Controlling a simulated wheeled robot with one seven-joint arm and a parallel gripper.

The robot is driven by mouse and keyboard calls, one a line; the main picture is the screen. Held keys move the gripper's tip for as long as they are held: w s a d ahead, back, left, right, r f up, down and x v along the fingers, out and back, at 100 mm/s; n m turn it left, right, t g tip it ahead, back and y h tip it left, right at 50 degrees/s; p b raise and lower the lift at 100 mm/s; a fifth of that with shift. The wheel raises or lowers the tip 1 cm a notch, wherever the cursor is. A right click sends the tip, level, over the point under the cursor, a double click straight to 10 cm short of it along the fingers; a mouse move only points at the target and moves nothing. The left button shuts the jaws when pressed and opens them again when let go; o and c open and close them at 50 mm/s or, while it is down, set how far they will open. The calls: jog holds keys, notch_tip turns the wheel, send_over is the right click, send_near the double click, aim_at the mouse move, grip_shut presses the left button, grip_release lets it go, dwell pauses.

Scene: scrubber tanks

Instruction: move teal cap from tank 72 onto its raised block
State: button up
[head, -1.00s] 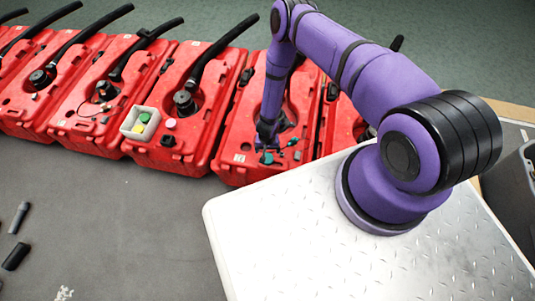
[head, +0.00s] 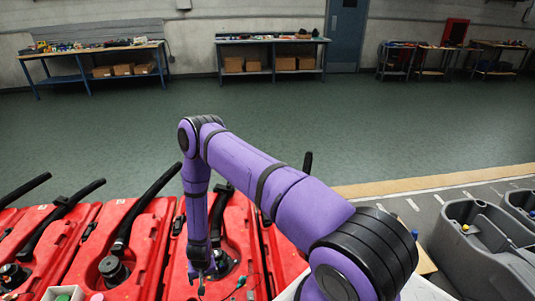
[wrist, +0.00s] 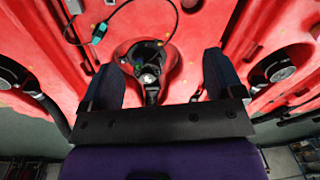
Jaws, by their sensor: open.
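My gripper (head: 201,284) hangs over a red tank (head: 176,262) in the head view. In the wrist view my gripper (wrist: 160,62) is open, its two dark fingers wide apart with nothing held between them. Beyond the fingers is a red tank top (wrist: 190,65) with a round black fitting (wrist: 148,58) in a recess. A small teal piece on a thin dark cable (wrist: 98,34) lies left of it; it also shows in the head view (head: 240,283). No tank number is readable.
More red tanks (head: 124,225) with black hoses (head: 150,207) stand in a tight row to the left. Grey bins (head: 482,245) stand at the right. Workbenches (head: 272,42) line the far wall, with open green floor before them.

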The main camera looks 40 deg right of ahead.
jog(key=w+r+n+t+y, duration=0.1)
jog(key=w+r, duration=0.2)
jog(key=r, duration=1)
jog(key=w+r+n, duration=0.1)
jog(key=w+r, duration=0.2)
jog(key=r, duration=0.9)
jog(key=w+r+t+y, duration=0.1)
jog(key=w+r, duration=0.2)
jog(key=r, duration=1)
jog(key=s+d+r+n+t, duration=0.1)
jog(key=s+r, duration=0.5)
jog(key=r, duration=0.4)
jog(key=s+d+r+h, duration=0.1)
jog(key=s+d+r, duration=0.1)
jog(key=s+r, duration=0.5)
jog(key=s+d+r+n+t, duration=0.1)
jog(key=s+r, duration=0.3)
jog(key=r, duration=0.8)
jog(key=s+d+r, duration=0.2)
jog(key=s+r, duration=0.1)
jog(key=s, duration=0.7)
jog(key=s+d+r+h, duration=0.1)
jog(key=s+d+r, duration=0.1)
jog(key=s, duration=0.8)
jog(key=shift+s+d+r+t+h, duration=0.2)
jog(key=shift+r+t+h, duration=0.1)
jog(key=shift+r, duration=0.5)
